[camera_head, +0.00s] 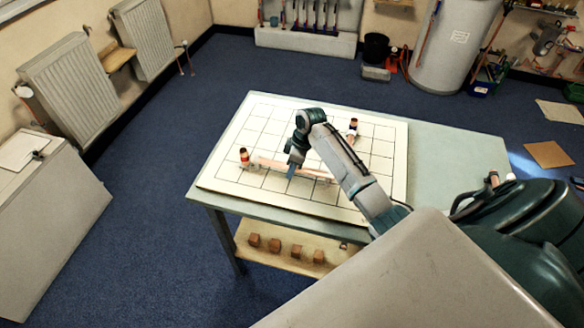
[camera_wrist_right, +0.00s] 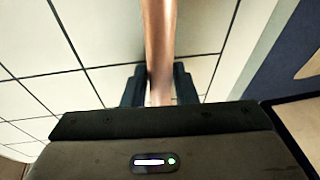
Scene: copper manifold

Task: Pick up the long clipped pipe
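The long copper pipe (camera_head: 270,164) lies across the front part of the white gridded board (camera_head: 222,178) in the head view. Clips on it are too small to make out. My right gripper (camera_head: 291,171) is over the pipe, reaching down from above. In the right wrist view the pipe (camera_wrist_right: 158,40) runs from the top edge down between the two dark fingers (camera_wrist_right: 159,88). The fingers sit close against both its sides with no clear gap, so the gripper looks shut on it. Whether the pipe is off the board cannot be told. My left gripper is not in view.
Several brown blocks (camera_head: 275,245) sit on the shelf below.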

